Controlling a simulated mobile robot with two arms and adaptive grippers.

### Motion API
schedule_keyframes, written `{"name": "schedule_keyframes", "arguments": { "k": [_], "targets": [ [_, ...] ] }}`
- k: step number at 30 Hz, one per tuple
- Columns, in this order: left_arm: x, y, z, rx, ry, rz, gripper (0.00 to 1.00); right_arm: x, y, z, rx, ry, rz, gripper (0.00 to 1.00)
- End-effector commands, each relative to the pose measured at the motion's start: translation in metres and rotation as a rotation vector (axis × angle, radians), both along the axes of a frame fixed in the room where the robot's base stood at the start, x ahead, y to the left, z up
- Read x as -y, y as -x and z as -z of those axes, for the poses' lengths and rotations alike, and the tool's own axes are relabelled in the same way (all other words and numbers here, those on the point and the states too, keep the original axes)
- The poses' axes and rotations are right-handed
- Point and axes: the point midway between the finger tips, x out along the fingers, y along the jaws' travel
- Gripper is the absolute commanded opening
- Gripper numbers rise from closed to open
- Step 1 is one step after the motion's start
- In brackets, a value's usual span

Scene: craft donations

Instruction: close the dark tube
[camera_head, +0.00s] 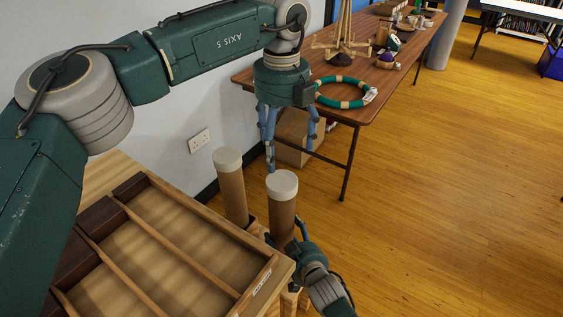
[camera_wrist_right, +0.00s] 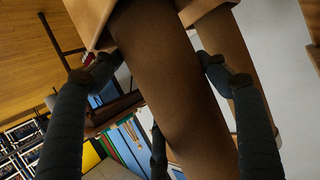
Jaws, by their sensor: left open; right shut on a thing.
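The dark tube (camera_head: 281,220) is a brown cardboard cylinder standing nearly upright beside the tray, with a pale round cap (camera_head: 282,184) on its top end. I cannot tell how firmly the cap sits. My right gripper (camera_head: 292,239) is shut around the tube's lower part; in the right wrist view the tube (camera_wrist_right: 172,90) runs between its fingers. The tube's foot is hidden. My left gripper (camera_head: 290,155) is open and empty, fingers pointing down, above and behind the tube's cap, apart from it.
A second, lighter brown tube (camera_head: 232,195) with a pale cap (camera_head: 227,159) stands close to the left. A wooden compartment tray (camera_head: 180,193) lies at lower left. Behind is a long table (camera_head: 345,113) with a green ring (camera_head: 327,101) and craft items. Open floor lies right.

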Motion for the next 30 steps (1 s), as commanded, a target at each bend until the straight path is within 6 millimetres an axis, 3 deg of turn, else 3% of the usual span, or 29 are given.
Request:
{"name": "schedule_keyframes", "arguments": {
  "k": [6,14,15,18,30],
  "targets": [
    [0.000,0.000,-0.018,0.000,0.000,0.001,0.85,0.000,0.001,0.001,-0.003,0.000,0.000,0.27],
    [0.000,0.000,-0.019,0.000,-0.001,0.001,0.85,0.000,0.001,0.001,-0.003,0.000,0.000,0.27],
    [0.000,0.000,-0.019,0.000,0.000,0.001,0.85,0.000,0.001,0.001,-0.003,0.000,0.000,0.78],
    [0.000,0.000,-0.019,0.000,0.000,0.001,0.85,0.000,0.001,0.001,-0.003,0.000,0.000,0.96],
    [0.000,0.000,-0.019,0.000,0.000,0.001,0.85,0.002,0.004,-0.001,-0.002,0.001,0.001,0.96]
  ]
}}
